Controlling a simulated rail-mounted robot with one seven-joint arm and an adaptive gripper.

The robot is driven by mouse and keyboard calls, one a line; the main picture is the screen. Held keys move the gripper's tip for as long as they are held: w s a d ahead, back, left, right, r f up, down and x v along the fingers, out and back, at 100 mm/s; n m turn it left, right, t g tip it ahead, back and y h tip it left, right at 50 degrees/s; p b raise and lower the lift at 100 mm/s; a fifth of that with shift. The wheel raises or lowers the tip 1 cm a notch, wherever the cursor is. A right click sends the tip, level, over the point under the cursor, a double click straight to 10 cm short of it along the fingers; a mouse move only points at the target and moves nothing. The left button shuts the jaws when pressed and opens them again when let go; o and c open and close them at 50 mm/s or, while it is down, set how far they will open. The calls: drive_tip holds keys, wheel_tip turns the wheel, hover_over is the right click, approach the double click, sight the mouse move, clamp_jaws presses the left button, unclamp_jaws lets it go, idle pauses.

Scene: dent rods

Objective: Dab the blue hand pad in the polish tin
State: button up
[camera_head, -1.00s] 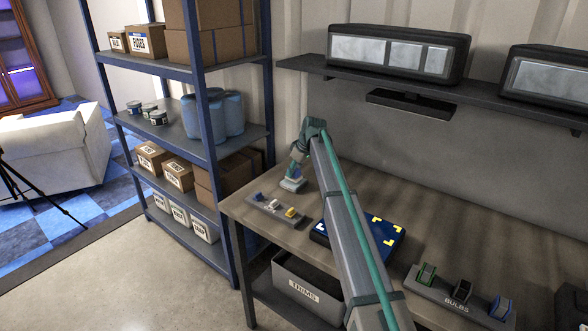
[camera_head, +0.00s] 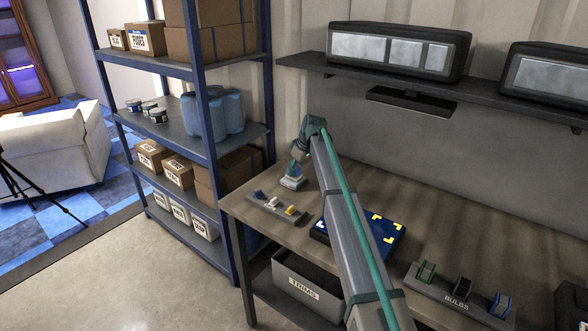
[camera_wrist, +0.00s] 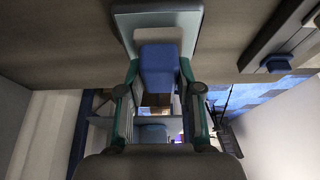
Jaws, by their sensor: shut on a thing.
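My gripper (camera_wrist: 160,88) is shut on the blue hand pad (camera_wrist: 160,66), a small blue block between its two green-sided fingers. In the wrist view the pad overlaps the edge of the polish tin (camera_wrist: 189,30), a shallow pale grey-blue square with a lighter middle. In the head view my gripper (camera_head: 298,168) points down just over the tin (camera_head: 291,184) at the workbench's far left end. The pad is small there and partly hidden by the fingers. I cannot tell whether the pad touches the tin.
A grey rack (camera_head: 277,208) with blue, white and yellow pieces lies in front of the tin. A BULBS holder (camera_head: 457,300) stands at right. A shelving unit (camera_head: 213,170) stands left of the workbench (camera_head: 340,180).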

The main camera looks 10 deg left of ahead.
drive_tip(key=shift+f, duration=0.4)
idle(1.2)
drive_tip(key=shift+r, duration=0.15)
drive_tip(key=shift+r+p, duration=1.1)
drive_tip(key=shift+r, duration=2.3)
